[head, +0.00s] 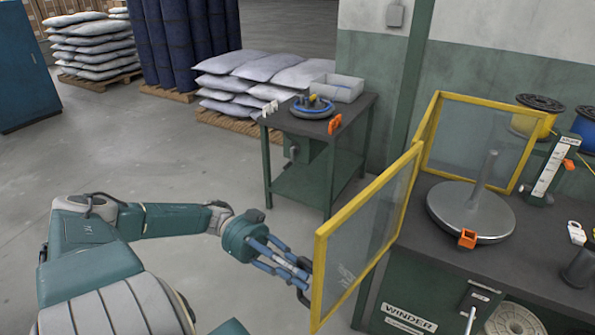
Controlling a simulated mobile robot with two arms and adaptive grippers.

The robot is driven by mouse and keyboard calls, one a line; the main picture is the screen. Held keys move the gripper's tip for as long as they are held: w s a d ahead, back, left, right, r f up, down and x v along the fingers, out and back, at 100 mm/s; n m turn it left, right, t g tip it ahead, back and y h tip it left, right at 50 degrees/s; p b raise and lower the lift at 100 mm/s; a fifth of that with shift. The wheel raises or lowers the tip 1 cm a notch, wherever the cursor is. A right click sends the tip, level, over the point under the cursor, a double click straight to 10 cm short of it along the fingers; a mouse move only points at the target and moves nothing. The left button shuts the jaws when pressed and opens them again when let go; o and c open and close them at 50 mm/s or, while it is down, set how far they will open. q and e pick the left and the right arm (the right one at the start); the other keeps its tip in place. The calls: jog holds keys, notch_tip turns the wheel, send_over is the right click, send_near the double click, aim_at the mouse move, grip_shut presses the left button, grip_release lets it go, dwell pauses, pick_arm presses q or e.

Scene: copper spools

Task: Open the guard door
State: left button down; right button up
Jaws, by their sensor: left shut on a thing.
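The guard door (367,232) is a clear panel in a yellow frame. It stands swung out from the winder bench towards me, at an angle to the yellow-framed panel (480,140) behind it. My left gripper (304,280) is shut on the door at its near upright edge; the exact grip spot is partly hidden by the fingers. Through the opening, the winder's grey round plate with an upright spindle (472,208) shows on the bench. My right gripper is not in view.
The dark winder bench (425,290) fills the right side, with an orange clip (467,238) at the plate's front and yellow and blue spools (540,108) behind. A small green table (318,130) stands beyond the door. Grey floor (150,150) lies clear at left.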

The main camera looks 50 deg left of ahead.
pick_arm(q)
jog(key=c, duration=1.6)
grip_release()
jog(key=a, duration=0.4)
jog(key=s+a, duration=0.1)
jog(key=a, duration=0.3)
jog(key=s+a, duration=0.1)
jog(key=a, duration=0.2)
jog(key=shift+a, duration=0.4)
